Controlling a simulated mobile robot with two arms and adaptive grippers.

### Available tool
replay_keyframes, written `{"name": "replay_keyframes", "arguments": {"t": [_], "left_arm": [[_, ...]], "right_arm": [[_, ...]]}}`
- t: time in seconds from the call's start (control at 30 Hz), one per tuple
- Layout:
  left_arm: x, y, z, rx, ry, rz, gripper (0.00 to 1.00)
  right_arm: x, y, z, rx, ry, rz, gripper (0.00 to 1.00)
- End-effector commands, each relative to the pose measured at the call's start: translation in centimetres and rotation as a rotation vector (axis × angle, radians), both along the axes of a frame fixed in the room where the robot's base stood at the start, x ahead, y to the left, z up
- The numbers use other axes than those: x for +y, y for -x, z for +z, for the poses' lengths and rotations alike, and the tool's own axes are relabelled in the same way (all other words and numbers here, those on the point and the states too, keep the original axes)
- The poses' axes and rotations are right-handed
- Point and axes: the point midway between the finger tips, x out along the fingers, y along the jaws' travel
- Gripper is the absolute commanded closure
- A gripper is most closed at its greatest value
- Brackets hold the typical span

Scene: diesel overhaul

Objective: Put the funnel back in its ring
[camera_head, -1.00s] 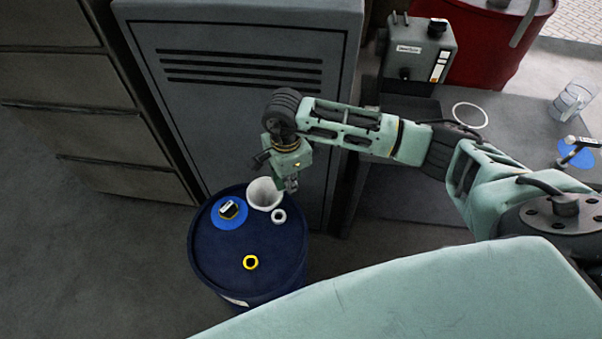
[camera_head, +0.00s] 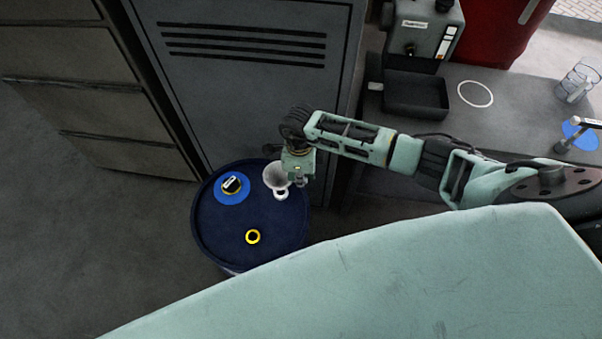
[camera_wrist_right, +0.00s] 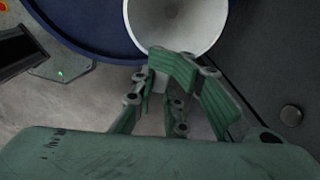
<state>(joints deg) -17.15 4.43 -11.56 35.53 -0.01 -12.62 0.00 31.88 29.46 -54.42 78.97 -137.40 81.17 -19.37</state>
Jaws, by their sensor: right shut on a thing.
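The white funnel (camera_head: 274,178) is over the back right of the blue drum (camera_head: 215,217), wide mouth up. My right gripper (camera_head: 299,181) is at its right side. In the right wrist view, the gripper (camera_wrist_right: 185,90) is shut on the near rim of the funnel (camera_wrist_right: 170,25). A small white ring (camera_head: 281,195) on the drum top is partly covered by the funnel. A larger, thin white ring (camera_head: 475,94) lies flat and empty on the grey bench at the right. I cannot tell whether the funnel touches the drum. My left gripper is not in view.
A grey cabinet (camera_head: 250,85) stands behind. The bench holds a dark tray (camera_head: 415,96), a clear jug (camera_head: 579,80) and a tool on a blue disc.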

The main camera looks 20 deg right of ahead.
Motion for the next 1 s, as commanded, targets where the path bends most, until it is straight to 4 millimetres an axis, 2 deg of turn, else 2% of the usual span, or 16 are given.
{"name": "replay_keyframes", "arguments": {"t": [0.03, 0.17, 1.0], "left_arm": [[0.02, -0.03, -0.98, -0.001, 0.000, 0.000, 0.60], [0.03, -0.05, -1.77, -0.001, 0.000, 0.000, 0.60], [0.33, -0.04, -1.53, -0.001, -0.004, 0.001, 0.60]], "right_arm": [[0.02, -0.03, -1.09, -0.001, -0.001, 0.000, 1.00], [0.01, -0.10, -1.82, -0.002, 0.000, 0.002, 1.00], [0.22, 0.48, -1.76, -0.001, 0.001, 0.001, 1.00]]}}
